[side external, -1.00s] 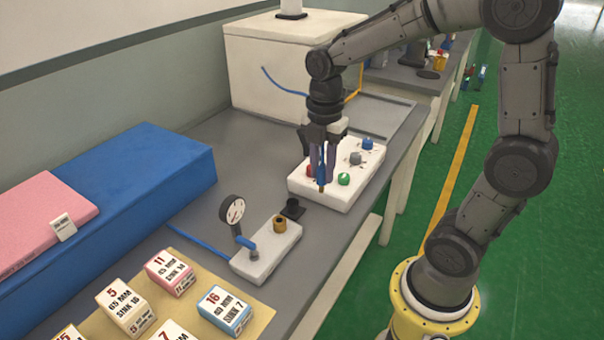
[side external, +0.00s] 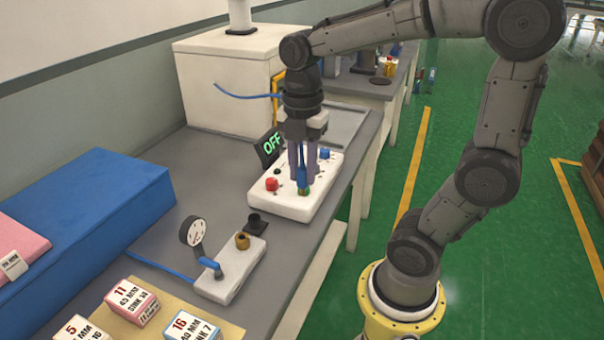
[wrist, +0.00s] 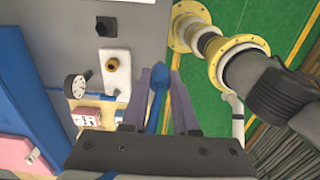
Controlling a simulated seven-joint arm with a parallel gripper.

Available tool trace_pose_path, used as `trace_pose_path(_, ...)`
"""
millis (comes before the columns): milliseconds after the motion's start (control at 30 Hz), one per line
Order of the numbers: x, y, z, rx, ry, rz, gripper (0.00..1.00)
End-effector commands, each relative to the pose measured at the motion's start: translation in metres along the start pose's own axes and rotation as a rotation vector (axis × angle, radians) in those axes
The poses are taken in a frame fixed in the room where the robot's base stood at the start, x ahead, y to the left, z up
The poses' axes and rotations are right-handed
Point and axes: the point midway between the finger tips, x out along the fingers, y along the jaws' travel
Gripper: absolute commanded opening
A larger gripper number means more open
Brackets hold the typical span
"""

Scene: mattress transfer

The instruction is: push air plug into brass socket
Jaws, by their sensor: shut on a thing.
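The brass socket (side external: 242,240) stands upright on a white block (side external: 228,271) with a pressure gauge (side external: 193,231). It also shows in the wrist view (wrist: 112,64), left of the fingers. My gripper (side external: 303,178) points down in front of the white button panel (side external: 310,200), behind and to the right of the socket and apart from it. It is shut on the blue air plug (wrist: 159,78), which sits between the two purple-grey fingers. In the side view the plug's lower end overlaps the green button, so its exact tip is unclear.
The panel carries a red button (side external: 271,184) and a blue knob (side external: 325,153); a display (side external: 270,146) reading OFF stands behind. A black fitting (side external: 257,221) is near the socket. Numbered boxes (side external: 133,302) and a blue mattress (side external: 85,220) lie to the left.

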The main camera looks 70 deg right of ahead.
Motion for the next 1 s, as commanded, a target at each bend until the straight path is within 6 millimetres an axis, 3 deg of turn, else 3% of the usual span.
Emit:
trace_pose_path(500, -0.022, 0.0, 0.0, 0.0, 0.0, 0.001, 0.0)
trace_pose_path(867, -0.023, 0.0, 0.0, 0.003, 0.0, 0.001, 0.0)
trace_pose_path(1000, -0.025, 0.014, 0.002, 0.057, 0.0, -0.001, 0.0)
